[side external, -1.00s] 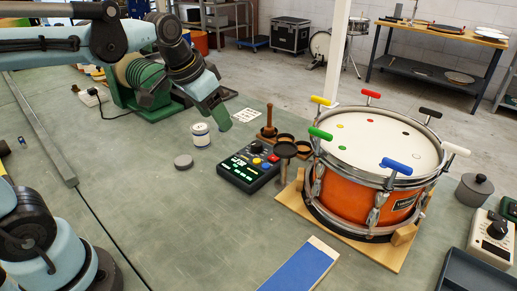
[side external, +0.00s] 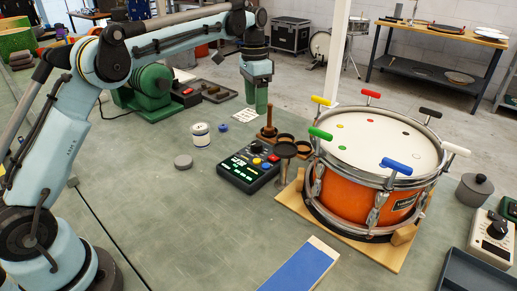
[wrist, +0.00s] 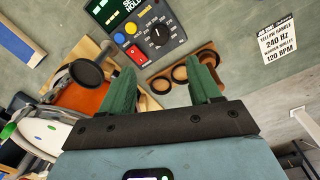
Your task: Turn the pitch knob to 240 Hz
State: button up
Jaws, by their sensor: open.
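A dark control box (side external: 240,178) with a lit green display stands left of the drum; it also shows at the top of the wrist view (wrist: 107,22). On it, the wrist view shows a black round knob (wrist: 160,36) within a marked dial, near yellow and blue buttons and a red switch (wrist: 137,55). I cannot read the knob's setting or the full display text. My gripper (side external: 256,106) points down with green fingers apart and empty, above the bench behind the box. In the wrist view my gripper (wrist: 161,72) is apart from the knob.
A card (wrist: 278,42) reads yellow handle, 240 Hz, 120 BPM. Dark round cups in a wooden holder (wrist: 205,51) lie near the fingers. The orange drum (side external: 365,190) with coloured handles stands right of the box. A can (side external: 201,135) and grey puck (side external: 183,162) stand left.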

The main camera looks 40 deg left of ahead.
aim_at(257, 143)
jog(key=f, duration=1.2)
jog(key=shift+s+d+f, duration=0.1)
jog(key=shift+d+f, duration=0.05)
jog(key=shift+d, duration=0.15)
jog(key=shift+c, duration=0.3)
jog(key=c, duration=1)
